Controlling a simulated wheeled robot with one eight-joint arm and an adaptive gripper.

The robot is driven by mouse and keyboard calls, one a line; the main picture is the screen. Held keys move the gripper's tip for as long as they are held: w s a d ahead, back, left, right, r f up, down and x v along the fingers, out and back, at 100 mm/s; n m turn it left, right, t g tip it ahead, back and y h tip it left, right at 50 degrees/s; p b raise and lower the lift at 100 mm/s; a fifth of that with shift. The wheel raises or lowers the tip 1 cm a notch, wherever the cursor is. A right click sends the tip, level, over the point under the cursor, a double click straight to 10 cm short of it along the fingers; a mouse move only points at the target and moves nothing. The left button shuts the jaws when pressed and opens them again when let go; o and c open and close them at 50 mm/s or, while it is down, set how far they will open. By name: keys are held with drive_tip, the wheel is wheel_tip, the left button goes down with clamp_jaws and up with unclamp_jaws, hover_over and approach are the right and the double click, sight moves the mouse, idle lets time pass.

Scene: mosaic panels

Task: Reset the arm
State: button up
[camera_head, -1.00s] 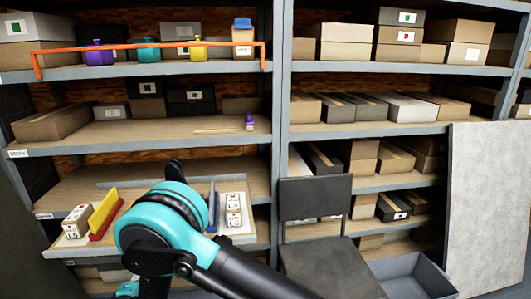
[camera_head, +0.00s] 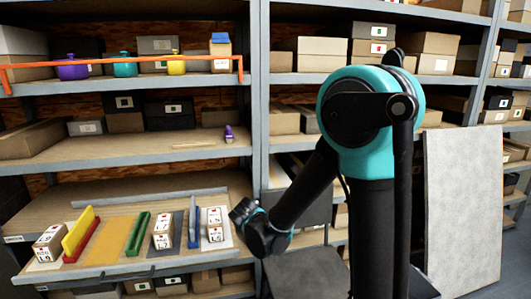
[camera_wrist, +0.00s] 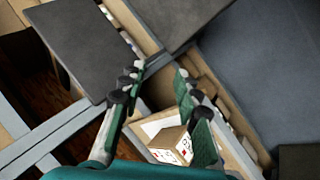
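My arm (camera_head: 370,130) rises at the right of the head view, with its turquoise joint high up and a dark link reaching down and left. The end of my arm (camera_head: 255,225) is beside the right end of the low shelf board, and the gripper's fingers cannot be made out there. In the wrist view my gripper (camera_wrist: 160,72) has its two green and grey fingers spread apart. Nothing is held between them. Behind the fingers, a box with a printed label (camera_wrist: 172,145) sits on a pale surface, apart from the grip.
The low board (camera_head: 120,272) carries labelled boxes (camera_head: 163,230), a yellow panel (camera_head: 78,230), a green divider (camera_head: 138,233) and a blue divider (camera_head: 194,220). An orange rail (camera_head: 120,58) fronts purple, teal and yellow bottles. A dark chair (camera_head: 305,272) and a grey panel (camera_head: 463,200) stand right.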

drive_tip(key=s+d+f+m+g+y, duration=0.1)
drive_tip(key=s+d+m, duration=0.7)
drive_tip(key=s+d, duration=1)
drive_tip(key=shift+d+f+m+g+y, duration=0.4)
drive_tip(key=shift+d+g+y, duration=0.15)
drive_tip(key=shift+g+y, duration=0.3)
drive_tip(key=shift+w+a, duration=0.1)
drive_tip(key=shift+a, duration=0.05)
